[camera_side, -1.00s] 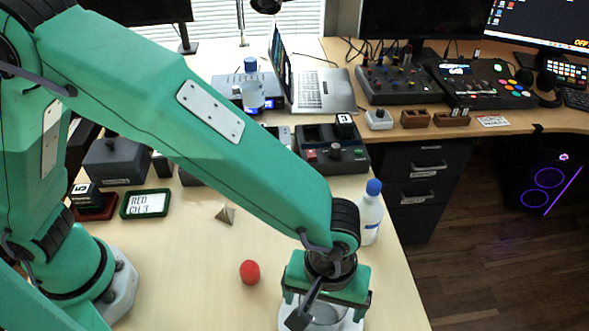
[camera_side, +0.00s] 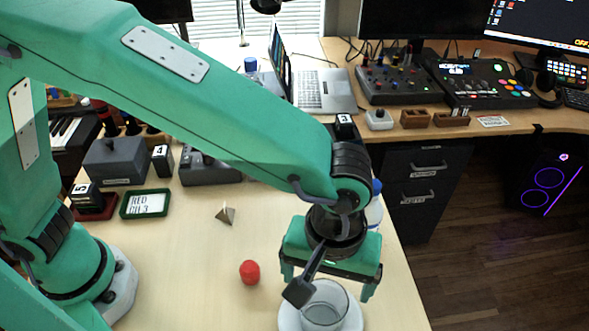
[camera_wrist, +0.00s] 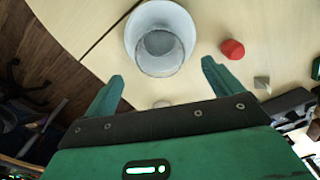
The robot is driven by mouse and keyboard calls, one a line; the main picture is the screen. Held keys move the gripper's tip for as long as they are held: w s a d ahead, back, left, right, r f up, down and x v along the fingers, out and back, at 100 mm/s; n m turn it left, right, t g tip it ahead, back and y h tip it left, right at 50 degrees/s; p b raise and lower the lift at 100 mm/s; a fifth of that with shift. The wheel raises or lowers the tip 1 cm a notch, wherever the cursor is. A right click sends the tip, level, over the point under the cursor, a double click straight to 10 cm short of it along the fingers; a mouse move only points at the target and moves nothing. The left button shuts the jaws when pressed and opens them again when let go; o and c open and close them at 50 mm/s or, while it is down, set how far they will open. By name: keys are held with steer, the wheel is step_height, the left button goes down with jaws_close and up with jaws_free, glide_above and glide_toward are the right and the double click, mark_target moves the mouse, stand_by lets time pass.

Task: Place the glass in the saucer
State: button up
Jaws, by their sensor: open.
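The clear glass (camera_side: 326,306) stands upright on the white saucer (camera_side: 288,320) near the front right edge of the table. In the wrist view the glass (camera_wrist: 161,52) shows inside the pale round rim of the saucer (camera_wrist: 134,28). My gripper (camera_side: 328,284) is above the glass, with its fingers spread apart and nothing between them. In the wrist view my gripper (camera_wrist: 162,71) is open, the glass lying past the fingertips. My wrist hides part of the area behind the glass in the side view.
A bottle (camera_side: 374,212) stands behind my gripper, partly hidden. The table's right edge is close to the saucer.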

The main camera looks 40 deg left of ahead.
steer(key=shift+a, duration=0.1)
steer(key=w+a+r+m+t+h, duration=0.1)
steer(key=w+a+r, duration=0.25)
steer(key=a, duration=0.55)
steer(key=w+a+r+m+t, duration=0.1)
steer(key=w+a+r, duration=0.1)
steer(key=a+r, duration=0.5)
steer(key=s+a+m+t, duration=0.1)
steer(key=s+a, duration=0.2)
steer(key=a, duration=0.7)
steer(key=s+a+m+t+y, duration=0.1)
steer(key=s+a, duration=0.3)
steer(key=a, duration=0.6)
steer(key=shift+a+m+t, duration=0.3)
steer(key=shift+t, duration=0.5)
